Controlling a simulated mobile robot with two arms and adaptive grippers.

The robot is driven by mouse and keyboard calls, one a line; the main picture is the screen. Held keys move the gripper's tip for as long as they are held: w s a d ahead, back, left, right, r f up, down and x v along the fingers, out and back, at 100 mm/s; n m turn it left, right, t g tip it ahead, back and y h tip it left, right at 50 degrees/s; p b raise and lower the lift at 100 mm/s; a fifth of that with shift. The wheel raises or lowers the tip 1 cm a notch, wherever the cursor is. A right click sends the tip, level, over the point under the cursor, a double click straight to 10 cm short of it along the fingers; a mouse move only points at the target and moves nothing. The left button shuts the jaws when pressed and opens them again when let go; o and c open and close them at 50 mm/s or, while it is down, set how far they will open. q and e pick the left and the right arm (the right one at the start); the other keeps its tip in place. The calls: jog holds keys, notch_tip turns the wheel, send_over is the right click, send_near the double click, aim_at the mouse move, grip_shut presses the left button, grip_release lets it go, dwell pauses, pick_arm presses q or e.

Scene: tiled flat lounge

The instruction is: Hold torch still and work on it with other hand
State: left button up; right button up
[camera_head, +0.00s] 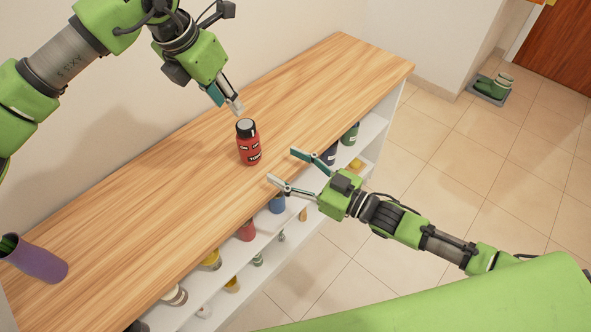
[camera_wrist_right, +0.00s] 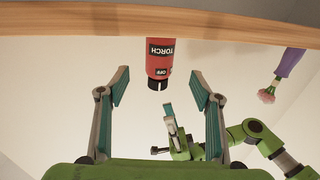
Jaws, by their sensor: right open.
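The torch (camera_head: 248,145) is a red cylinder with a dark cap, standing upright on the wooden shelf top. In the right wrist view the red torch (camera_wrist_right: 160,62) appears upside down, with "TORCH" and "OFF" labels, beyond and between the open fingers. My right gripper (camera_head: 281,167) is open and empty, to the right of the torch and apart from it. My left gripper (camera_head: 228,107) hangs just above and left of the torch's cap; whether its fingers are apart is unclear. It also shows in the right wrist view (camera_wrist_right: 172,118).
Lower shelves hold several jars, including a blue one (camera_head: 277,203). A green object (camera_head: 492,86) sits on the tiled floor. The top around the torch is clear.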

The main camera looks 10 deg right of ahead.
aim_at(258, 152)
jog(key=x, duration=1.2)
jog(key=c, duration=1.3)
